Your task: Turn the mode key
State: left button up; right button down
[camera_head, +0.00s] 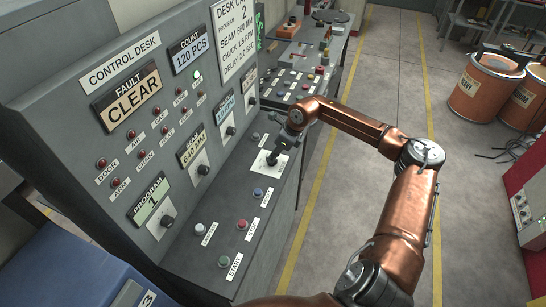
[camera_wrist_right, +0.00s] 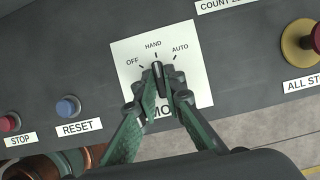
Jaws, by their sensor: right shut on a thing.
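The mode key (camera_wrist_right: 158,76) is a dark knob on a white plate (camera_wrist_right: 193,45) marked OFF, HAND and AUTO. Its tip points at about the HAND mark in the right wrist view. My right gripper (camera_wrist_right: 159,84) is shut on the key, with a green finger on each side. The fingers hide the lower part of the plate and most of its bottom label. In the head view my right gripper (camera_head: 273,157) reaches down onto the same white plate (camera_head: 262,165) on the desk's sloping top. My left gripper is not in view.
The control desk (camera_head: 60,110) has a FAULT display (camera_head: 132,97) reading CLEAR. In the wrist view, a blue RESET button (camera_wrist_right: 68,106) and a red STOP button (camera_wrist_right: 9,122) are left of the plate; a red and yellow ALL STOP button (camera_wrist_right: 300,42) is right. Open floor (camera_head: 385,75) lies to the right.

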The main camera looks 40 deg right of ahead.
dwell(0.4)
jog(key=c, duration=2)
grip_release()
jog(key=shift+r, duration=0.1)
jog(key=v, duration=1.1)
jog(key=shift+s+d+r, duration=0.15)
jog(key=shift+s+r, duration=0.05)
jog(key=shift+r, duration=0.15)
